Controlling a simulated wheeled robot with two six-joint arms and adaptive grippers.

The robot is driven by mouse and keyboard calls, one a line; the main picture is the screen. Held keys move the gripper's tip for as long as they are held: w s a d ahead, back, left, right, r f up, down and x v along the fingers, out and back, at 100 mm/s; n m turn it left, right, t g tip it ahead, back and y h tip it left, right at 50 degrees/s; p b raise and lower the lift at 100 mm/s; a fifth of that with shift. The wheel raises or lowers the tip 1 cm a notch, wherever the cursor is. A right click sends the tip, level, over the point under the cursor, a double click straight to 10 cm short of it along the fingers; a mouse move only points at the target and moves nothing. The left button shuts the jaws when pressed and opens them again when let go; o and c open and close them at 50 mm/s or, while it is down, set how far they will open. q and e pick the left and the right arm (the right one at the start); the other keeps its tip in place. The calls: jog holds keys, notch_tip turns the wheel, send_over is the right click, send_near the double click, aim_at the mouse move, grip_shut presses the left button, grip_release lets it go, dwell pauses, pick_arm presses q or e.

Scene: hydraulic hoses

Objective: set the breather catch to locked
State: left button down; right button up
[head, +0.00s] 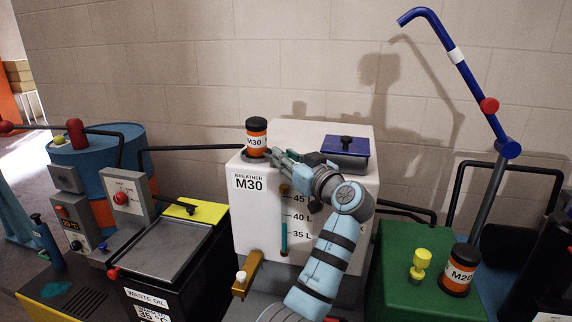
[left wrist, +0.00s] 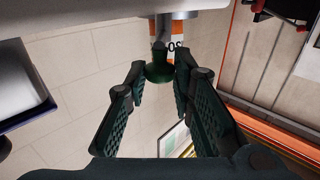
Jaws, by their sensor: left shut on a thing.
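The breather (head: 256,137) is an orange and black canister labelled M30, upright on the top left corner of the white tank (head: 300,262). My left gripper (head: 274,155) reaches the foot of this breather from the right. In the left wrist view its fingertips (left wrist: 162,78) are shut on a dark green knob (left wrist: 158,66), which I take to be the breather catch. The orange label of the breather (left wrist: 170,42) shows just behind the knob. The fingers largely hide the catch in the head view, and I cannot tell its setting. My right gripper is not in view.
A blue box with a black knob (head: 345,150) stands on the tank, right of my gripper. A waste oil bin (head: 150,285) is at the left. A green cabinet (head: 395,290) carries an M20 canister (head: 459,268) at the right. A blue pipe (head: 465,75) rises behind.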

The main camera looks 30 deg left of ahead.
pick_arm(q)
jog(key=c, duration=1.4)
grip_release()
jog(key=v, duration=0.7)
jog(key=shift+s+d, duration=0.1)
jog(key=shift+d, duration=0.1)
jog(key=shift+a+f, duration=0.1)
